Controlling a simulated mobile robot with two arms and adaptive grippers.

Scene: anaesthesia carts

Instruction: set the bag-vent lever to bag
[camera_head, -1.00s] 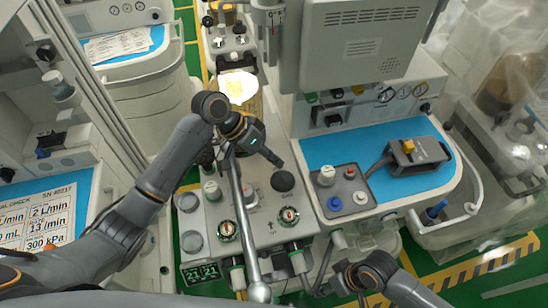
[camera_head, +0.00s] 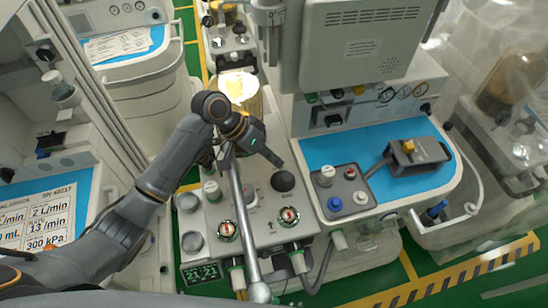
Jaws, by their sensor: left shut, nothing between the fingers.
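A dark round knob (camera_head: 283,181) stands on the grey top panel (camera_head: 262,226) of the middle cart. It may be the bag-vent lever's head; its markings are too small to read, so I cannot tell its setting. My left gripper (camera_head: 278,162) comes in from the upper left, with its fingers shut and empty. The fingertips are just behind and above the knob in the picture; I cannot tell whether they touch it. My right gripper is out of view.
A long metal bar (camera_head: 243,222) with a ball end crosses the panel left of the knob. Two red-and-white gauges (camera_head: 289,216) sit in front. To the right is a blue worktop (camera_head: 325,150) with a dark grey device (camera_head: 416,157). A monitor housing (camera_head: 360,45) overhangs behind.

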